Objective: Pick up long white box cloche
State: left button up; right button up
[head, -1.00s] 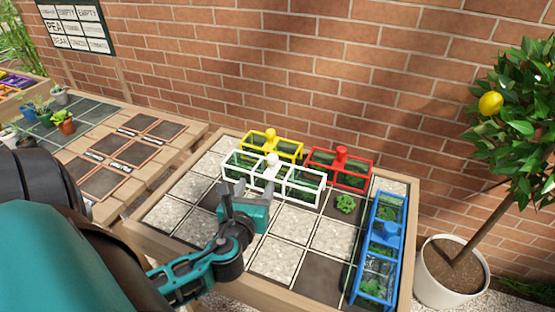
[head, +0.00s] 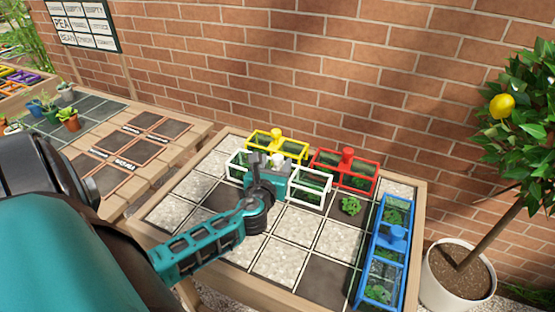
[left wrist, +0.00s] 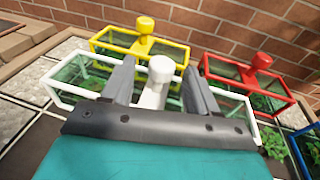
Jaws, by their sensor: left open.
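The long white box cloche (head: 311,185) stands on the gridded planting table, with a white frame, clear panes and a white knob on top. My left gripper (head: 267,160) is over its middle and hides that part in the head view. In the left wrist view the open fingers (left wrist: 158,88) are on either side of the white knob (left wrist: 160,70), with gaps between them and it. The cloche's frame (left wrist: 75,99) extends out to both sides there. My right gripper is not in view.
A yellow box cloche (head: 290,148) stands close behind the white one, and a red one (head: 358,178) behind to the right. A blue one (head: 379,255) stands along the right edge. A small plant (head: 351,206) sits between. A brick wall (head: 300,70) is behind.

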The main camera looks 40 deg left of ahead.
pick_arm(q)
jog(key=shift+x, duration=1.3)
jog(key=shift+c, duration=0.3)
grip_shut()
